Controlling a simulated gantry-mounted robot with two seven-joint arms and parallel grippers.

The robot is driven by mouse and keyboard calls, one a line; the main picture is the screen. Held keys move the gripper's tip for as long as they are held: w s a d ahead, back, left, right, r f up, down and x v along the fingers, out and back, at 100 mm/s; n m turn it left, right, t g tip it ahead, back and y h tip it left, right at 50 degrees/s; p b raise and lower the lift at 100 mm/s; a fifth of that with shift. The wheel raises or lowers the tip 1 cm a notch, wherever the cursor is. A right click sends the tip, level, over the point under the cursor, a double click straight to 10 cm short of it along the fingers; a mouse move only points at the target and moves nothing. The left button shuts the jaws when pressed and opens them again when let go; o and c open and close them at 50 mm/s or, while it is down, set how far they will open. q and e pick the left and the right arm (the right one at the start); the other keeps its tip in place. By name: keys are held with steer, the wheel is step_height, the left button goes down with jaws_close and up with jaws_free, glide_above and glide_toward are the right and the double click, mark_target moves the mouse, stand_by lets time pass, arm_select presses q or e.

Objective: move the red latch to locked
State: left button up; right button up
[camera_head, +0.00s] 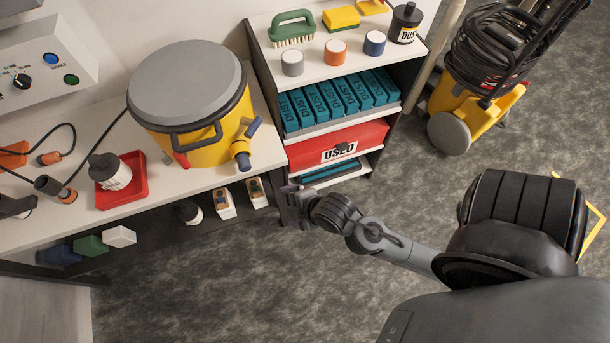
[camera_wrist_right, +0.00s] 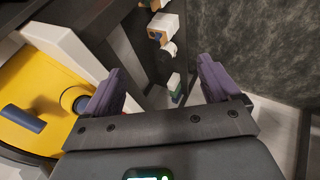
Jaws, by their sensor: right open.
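The red latch (camera_head: 181,160) is a small red tab low on the front left of the yellow drum (camera_head: 205,135), which has a grey lid (camera_head: 187,82). A blue lever (camera_head: 253,126) and a blue-capped port (camera_head: 242,160) are on the drum's right side. My right gripper (camera_head: 289,193) is open and empty, off the bench's front edge and right of the latch, well apart from it. In the right wrist view its purple fingers (camera_wrist_right: 160,88) are spread. The yellow drum (camera_wrist_right: 45,85) and blue lever (camera_wrist_right: 22,117) show at left there; the red latch does not. My left gripper is not in view.
A shelf unit (camera_head: 279,164) with blue dust packs (camera_head: 335,100) and a red "USED" bin (camera_head: 340,148) stands right of the drum. A red tray (camera_head: 135,187) with a bottle sits left of it. Below the bench are small bottles. The floor in front is clear.

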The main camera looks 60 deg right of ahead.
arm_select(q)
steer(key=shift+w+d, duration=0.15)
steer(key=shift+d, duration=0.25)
arm_select(e)
steer(key=s+r+m, duration=0.1)
steer(key=s+r+m+g, duration=0.1)
steer(key=m, duration=0.1)
steer(key=shift+s+a, duration=0.1)
steer(key=shift+s, duration=0.2)
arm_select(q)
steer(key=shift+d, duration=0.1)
